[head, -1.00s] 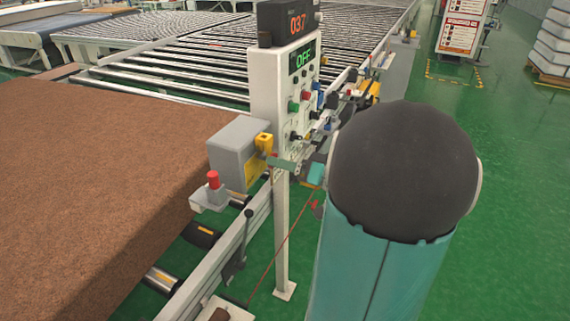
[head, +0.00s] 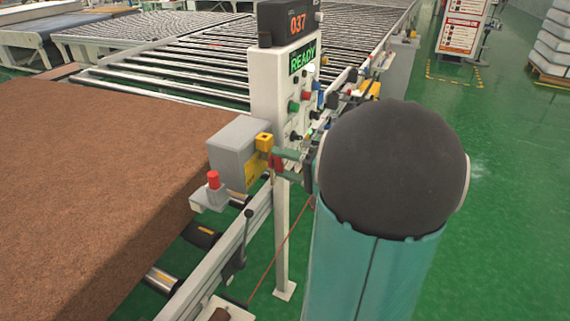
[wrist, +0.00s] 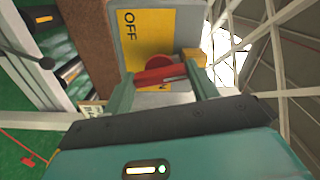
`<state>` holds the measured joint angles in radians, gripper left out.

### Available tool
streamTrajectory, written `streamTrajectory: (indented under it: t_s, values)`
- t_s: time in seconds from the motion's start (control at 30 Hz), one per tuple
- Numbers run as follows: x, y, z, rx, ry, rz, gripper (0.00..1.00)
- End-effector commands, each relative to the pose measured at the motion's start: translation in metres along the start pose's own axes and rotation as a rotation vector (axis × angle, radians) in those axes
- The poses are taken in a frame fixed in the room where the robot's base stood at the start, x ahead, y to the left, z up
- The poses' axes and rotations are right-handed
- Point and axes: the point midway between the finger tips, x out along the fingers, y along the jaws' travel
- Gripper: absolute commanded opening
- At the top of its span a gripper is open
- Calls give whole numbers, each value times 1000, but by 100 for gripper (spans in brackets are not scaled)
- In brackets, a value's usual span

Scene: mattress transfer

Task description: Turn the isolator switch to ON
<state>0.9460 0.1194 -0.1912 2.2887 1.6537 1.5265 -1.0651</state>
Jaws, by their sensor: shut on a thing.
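The isolator switch is a grey box (head: 232,143) with a yellow plate, standing beside the brown mattress (head: 90,170). In the wrist view its yellow plate (wrist: 135,45) carries a sideways OFF label; a second label is mostly hidden behind the red handle (wrist: 160,76). The handle lies across the picture between my two fingers. My gripper (wrist: 162,84) is shut on it, one finger at each end. In the head view my gripper (head: 284,161) is at the front of the box, and the red handle (head: 276,164) shows beside the fingers. The display (head: 303,59) reads READY.
A white control post (head: 270,100) with several coloured buttons stands just behind the switch. A red mushroom button (head: 213,179) sits on a bracket below the box. A roller conveyor (head: 180,70) lies behind. Green floor (head: 500,200) is clear at right.

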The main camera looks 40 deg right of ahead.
Motion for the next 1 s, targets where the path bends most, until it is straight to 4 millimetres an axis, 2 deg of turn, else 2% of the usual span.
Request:
streamTrajectory:
  t_s: [0.4,0.97,1.0]
  values:
    - [-2,0,-1,213,5,1,35]
    - [-2,0,-2,246,7,1,35]
    - [-2,0,-2,246,7,1,66]
